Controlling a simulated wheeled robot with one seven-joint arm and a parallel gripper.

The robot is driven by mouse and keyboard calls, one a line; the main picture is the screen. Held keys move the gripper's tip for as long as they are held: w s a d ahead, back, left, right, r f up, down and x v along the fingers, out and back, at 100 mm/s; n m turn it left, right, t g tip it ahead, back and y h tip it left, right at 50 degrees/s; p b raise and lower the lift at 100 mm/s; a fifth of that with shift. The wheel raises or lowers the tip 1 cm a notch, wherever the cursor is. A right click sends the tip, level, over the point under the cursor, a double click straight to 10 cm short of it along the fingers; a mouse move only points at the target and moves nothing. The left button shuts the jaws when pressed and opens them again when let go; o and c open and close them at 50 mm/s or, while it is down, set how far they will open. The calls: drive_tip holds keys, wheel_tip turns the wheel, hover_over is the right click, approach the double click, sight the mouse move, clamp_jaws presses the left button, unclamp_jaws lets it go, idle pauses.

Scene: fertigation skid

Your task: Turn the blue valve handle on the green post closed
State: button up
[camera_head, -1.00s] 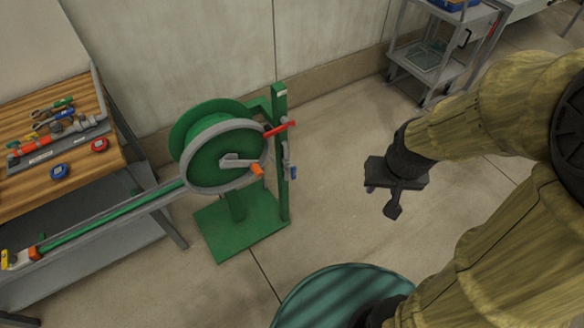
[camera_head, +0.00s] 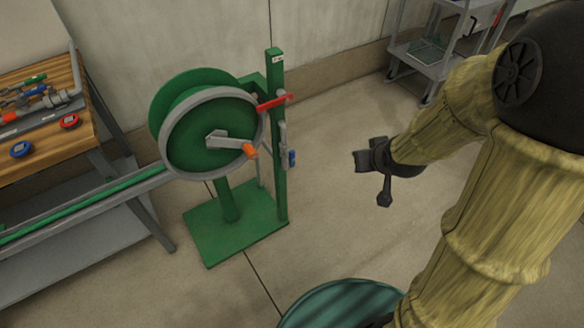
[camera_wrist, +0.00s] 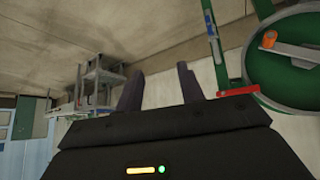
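The blue valve handle (camera_head: 292,158) is small and hangs beside the green post (camera_head: 279,190), on a grey pipe at the post's right side.
A red lever (camera_head: 272,102) sits higher on the post. A green hose reel (camera_head: 205,135) with an orange-knobbed crank stands just left. A wooden-topped bench (camera_head: 65,145) is at the left, a grey cart (camera_head: 425,55) at the back right. Floor between gripper and post is clear.

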drive_tip(key=w+a+f+n+t+y+b, duration=0.1)
drive_tip(key=w+a+f+t+y+b, duration=0.1)
drive_tip(key=f+b, duration=0.6)
drive_tip(key=w+a+f+n+t+y+b, duration=0.2)
drive_tip(key=w+a+f+y+b, duration=0.1)
drive_tip(key=f+b, duration=0.6)
drive_tip(key=w+a+f+n+t+y+b, duration=0.1)
drive_tip(key=w+a+f+t+y+b, duration=0.1)
drive_tip(key=f+b, duration=0.7)
drive_tip(key=w+a+y+b, duration=0.1)
drive_tip(key=a+y+b, duration=0.1)
drive_tip(key=b, duration=0.3)
drive_tip(key=shift+w+a+n+t+y+b, duration=0.15)
drive_tip(key=shift+a+n+t+y+b, duration=0.15)
drive_tip(key=shift+a+y, duration=0.15)
drive_tip(key=shift+w, duration=0.1)
